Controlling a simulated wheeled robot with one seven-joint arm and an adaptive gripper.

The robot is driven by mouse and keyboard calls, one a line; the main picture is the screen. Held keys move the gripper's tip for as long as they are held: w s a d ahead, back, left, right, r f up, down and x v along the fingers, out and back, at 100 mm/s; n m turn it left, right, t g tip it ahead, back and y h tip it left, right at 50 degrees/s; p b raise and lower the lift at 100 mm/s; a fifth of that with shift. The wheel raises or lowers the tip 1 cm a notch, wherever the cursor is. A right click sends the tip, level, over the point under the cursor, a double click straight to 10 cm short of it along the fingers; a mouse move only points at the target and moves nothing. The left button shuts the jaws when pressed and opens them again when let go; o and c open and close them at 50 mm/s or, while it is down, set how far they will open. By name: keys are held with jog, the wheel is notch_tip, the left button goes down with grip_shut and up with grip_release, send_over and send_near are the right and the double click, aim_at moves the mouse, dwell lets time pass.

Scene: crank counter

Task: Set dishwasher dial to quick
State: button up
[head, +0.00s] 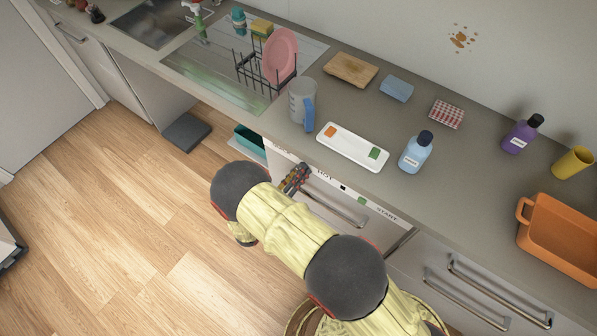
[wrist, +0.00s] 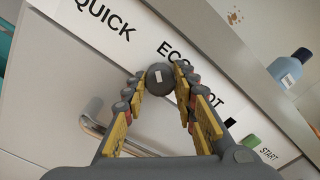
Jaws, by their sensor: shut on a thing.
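The dishwasher dial (wrist: 160,78), a round dark grey knob with a short white mark, sits on the white control strip (wrist: 90,30). The strip reads QUICK (wrist: 106,17), ECO and HOT from left to right, and the dial is below the ECO label (wrist: 174,52). HOT is partly covered by a finger. I cannot tell clearly which label the mark points at. My gripper (wrist: 160,74) is shut on the dial, one finger on each side. In the head view my gripper (head: 296,178) is at the dishwasher front, and the dial is hidden.
A green START button (wrist: 251,141) is right of the dial. A bar handle (wrist: 92,118) sticks out below the strip. On the counter above are a white tray (head: 340,148), a blue bottle (head: 414,153) and a measuring jug (head: 301,103).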

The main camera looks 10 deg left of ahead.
jog(key=shift+a, duration=0.1)
jog(key=o, duration=1.2)
jog(key=shift+c, duration=0.2)
jog(key=shift+s, duration=0.1)
jog(key=v, duration=1.1)
jog(key=shift+s+a, duration=0.2)
jog(key=shift+s, duration=0.15)
